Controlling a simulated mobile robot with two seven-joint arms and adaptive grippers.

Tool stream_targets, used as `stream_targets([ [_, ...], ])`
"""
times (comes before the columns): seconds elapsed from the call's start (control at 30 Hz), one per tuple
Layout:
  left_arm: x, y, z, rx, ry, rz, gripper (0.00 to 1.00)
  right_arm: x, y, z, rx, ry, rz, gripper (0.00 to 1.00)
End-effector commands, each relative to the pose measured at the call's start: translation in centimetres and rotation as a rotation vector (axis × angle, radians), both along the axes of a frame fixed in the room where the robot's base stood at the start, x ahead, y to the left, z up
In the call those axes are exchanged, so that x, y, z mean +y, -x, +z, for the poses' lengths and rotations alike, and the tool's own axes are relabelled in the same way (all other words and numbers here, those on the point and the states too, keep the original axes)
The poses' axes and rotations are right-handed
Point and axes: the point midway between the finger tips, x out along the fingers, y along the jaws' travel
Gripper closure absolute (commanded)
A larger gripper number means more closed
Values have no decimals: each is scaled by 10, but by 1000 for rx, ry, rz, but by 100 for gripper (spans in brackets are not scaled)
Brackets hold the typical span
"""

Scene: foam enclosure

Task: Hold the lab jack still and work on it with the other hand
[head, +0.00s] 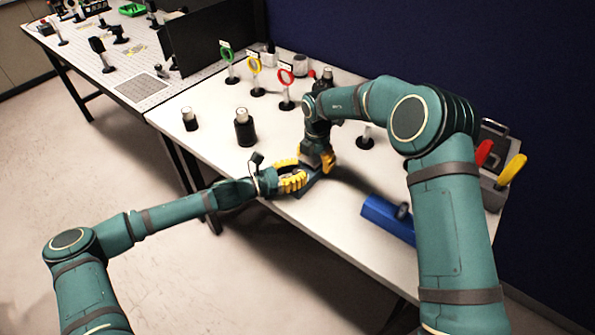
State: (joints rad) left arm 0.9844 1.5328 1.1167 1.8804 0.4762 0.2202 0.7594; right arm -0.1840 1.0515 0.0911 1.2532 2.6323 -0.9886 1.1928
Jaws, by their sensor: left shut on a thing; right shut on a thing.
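The lab jack (309,184) is a small dark blue piece low on the white table near its front edge, mostly hidden by my two grippers. My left gripper (296,178), with yellow fingers, reaches it from the left and is shut on it. My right gripper (327,161), also with yellow fingers, comes down from above on its right side and is shut on a part of it. Which part of the jack the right fingers hold is hidden.
A blue block-shaped device (387,217) lies right of the grippers. Black cylinders (244,128) and ring holders in green, yellow and red (286,88) stand behind on the table (205,160). A grey holder with coloured handles (495,190) is at the right. The front-left tabletop is clear.

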Motion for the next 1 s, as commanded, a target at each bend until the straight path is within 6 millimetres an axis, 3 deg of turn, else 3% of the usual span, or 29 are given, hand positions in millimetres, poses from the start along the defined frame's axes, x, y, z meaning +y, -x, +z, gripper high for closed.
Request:
stream_targets([
  [0.5,-1,2,-2,1,-3,-314,100,1,0,-1,-1,-2,-1,76],
  [1.0,0,2,-2,3,0,-367,100,0,0,-2,1,-1,-1,76],
])
